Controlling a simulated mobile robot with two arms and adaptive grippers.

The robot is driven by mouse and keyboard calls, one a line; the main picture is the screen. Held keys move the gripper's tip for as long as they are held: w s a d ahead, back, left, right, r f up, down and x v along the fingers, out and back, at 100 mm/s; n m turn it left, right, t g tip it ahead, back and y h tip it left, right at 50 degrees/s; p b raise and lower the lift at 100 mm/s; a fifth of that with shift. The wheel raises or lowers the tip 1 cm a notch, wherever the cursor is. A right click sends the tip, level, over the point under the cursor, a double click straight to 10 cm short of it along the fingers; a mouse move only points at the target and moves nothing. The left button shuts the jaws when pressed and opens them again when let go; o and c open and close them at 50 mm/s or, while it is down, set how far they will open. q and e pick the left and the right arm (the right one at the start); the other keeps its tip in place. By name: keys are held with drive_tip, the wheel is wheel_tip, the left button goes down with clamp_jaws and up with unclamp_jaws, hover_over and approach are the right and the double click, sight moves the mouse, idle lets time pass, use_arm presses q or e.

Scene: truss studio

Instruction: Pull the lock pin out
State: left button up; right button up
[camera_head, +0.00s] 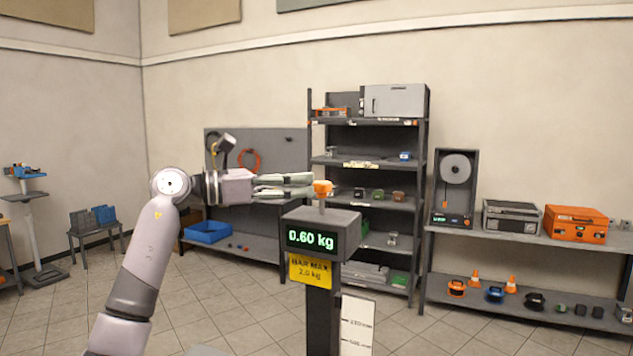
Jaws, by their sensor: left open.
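The lock pin (322,189) has an orange knob on a thin stem and stands upright in the top of a grey box with a green display reading 0.60 kg (312,240). A yellow label below it reads "BAR MAX 2.0 kg". My left gripper (309,186) comes in from the left, level with the knob. Its fingers are open and point right, with their tips right at the knob's left side. I cannot tell whether they touch it or how far they reach around it. My right gripper is not in view.
The box stands on a dark post (320,322) with a white scale plate (356,325) beside it. Behind are a tall grey shelf rack (372,123), a workbench with a blue bin (207,232), and a right bench with an orange case (576,224). The floor around the post is clear.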

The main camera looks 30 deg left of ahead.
use_arm(q)
drive_tip(key=v, duration=0.6)
drive_tip(key=shift+s+a, duration=0.1)
idle(0.3)
